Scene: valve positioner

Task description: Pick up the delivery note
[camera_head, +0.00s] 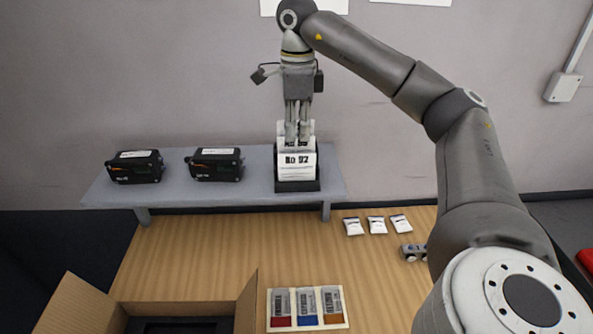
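White paper printed with large dark characters, apparently the delivery note (298,165), stands upright in a black holder (297,186) at the right end of the grey shelf. My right gripper (298,143) points straight down at the top of this white paper. Its two fingers are close together in front of the upper part of the holder. Whether they touch or grip the paper cannot be made out. My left gripper is not in view.
Two black devices (134,167) (215,165) sit on the shelf (258,176). Below, on the wooden table (205,255), are an open cardboard box (246,305), a tray with coloured packets (307,326), several small white packets (377,225) and a grey fitting (411,252).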

